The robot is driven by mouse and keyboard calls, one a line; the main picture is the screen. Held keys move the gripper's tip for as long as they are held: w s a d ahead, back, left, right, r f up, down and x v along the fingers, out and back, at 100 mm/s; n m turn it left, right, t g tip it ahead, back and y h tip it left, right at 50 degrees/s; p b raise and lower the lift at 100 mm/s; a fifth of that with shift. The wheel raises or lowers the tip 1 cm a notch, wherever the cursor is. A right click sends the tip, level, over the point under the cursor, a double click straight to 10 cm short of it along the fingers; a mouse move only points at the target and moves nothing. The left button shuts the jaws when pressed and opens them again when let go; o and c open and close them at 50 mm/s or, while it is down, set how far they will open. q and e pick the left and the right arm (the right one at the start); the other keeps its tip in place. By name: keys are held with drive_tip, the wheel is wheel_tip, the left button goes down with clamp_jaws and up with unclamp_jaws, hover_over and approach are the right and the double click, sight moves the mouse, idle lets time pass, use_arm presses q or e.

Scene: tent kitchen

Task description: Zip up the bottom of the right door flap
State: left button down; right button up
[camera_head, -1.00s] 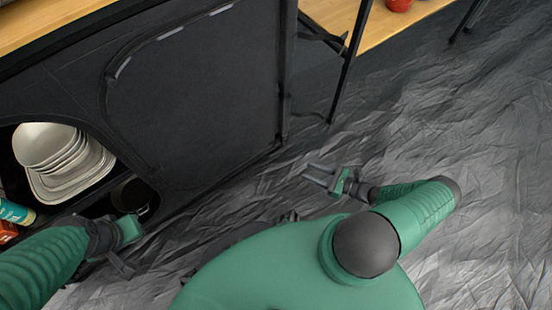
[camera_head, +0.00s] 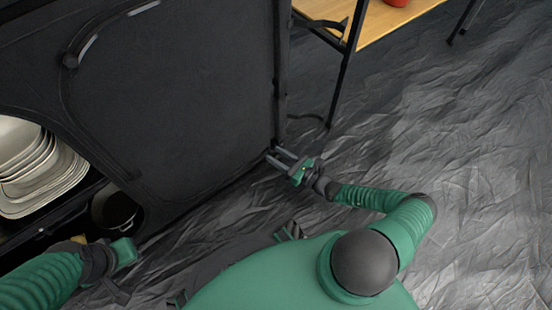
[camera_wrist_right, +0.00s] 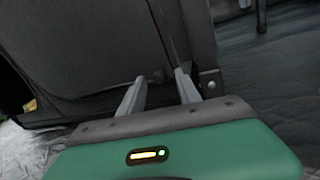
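The right door flap (camera_head: 185,90) is a black fabric panel on the dark cabinet, with a curved zip line along its upper left and left side. It looks closed over its opening. My right gripper (camera_head: 275,157) is at the flap's bottom right corner, by the cabinet's corner post (camera_head: 281,80). In the right wrist view its two fingers (camera_wrist_right: 158,85) are apart, pointing at the lower fabric beside the post, with no object clearly between them. The zip pull cannot be made out. My left gripper (camera_head: 125,262) is low at the left, near the open compartment; its fingers are unclear.
The open compartment at left holds stacked white plates (camera_head: 35,165) and a dark pot (camera_head: 115,208). A wooden-topped table (camera_head: 385,22) with black legs stands behind right. The crinkled grey floor (camera_head: 460,170) at right is clear.

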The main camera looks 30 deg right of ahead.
drive_tip(key=shift+w+a, duration=0.15)
drive_tip(key=shift+w, duration=0.15)
drive_tip(key=shift+c, duration=0.3)
clamp_jaws()
idle(1.0)
